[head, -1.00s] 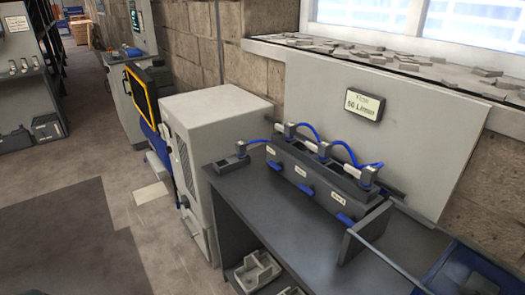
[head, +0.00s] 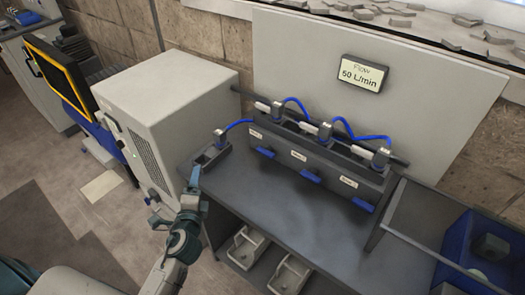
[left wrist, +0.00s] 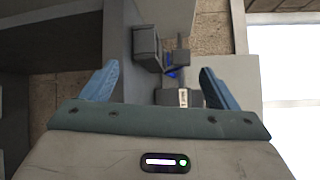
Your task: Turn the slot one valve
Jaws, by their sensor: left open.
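A dark grey manifold block (head: 322,165) stands on the bench with three white labels, too small to read surely. Below them are three blue valve handles: left (head: 265,152), middle (head: 310,177) and right (head: 362,204). My left gripper (head: 194,178) is at the bench's left end, left of the manifold and apart from the handles. In the left wrist view its blue fingers (left wrist: 160,86) are spread with nothing held. Beyond them show a label (left wrist: 183,97) and a small blue part (left wrist: 172,74); which valve is unclear. My right gripper is out of view.
A wall display (head: 361,74) reads Flow 50 L/min. A small dark socket holder (head: 211,158) with a plug sits left of the manifold. Blue hoses (head: 344,127) run above it. A grey cabinet (head: 165,110) stands left; a blue bin (head: 478,250) is right. The bench front (head: 270,205) is clear.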

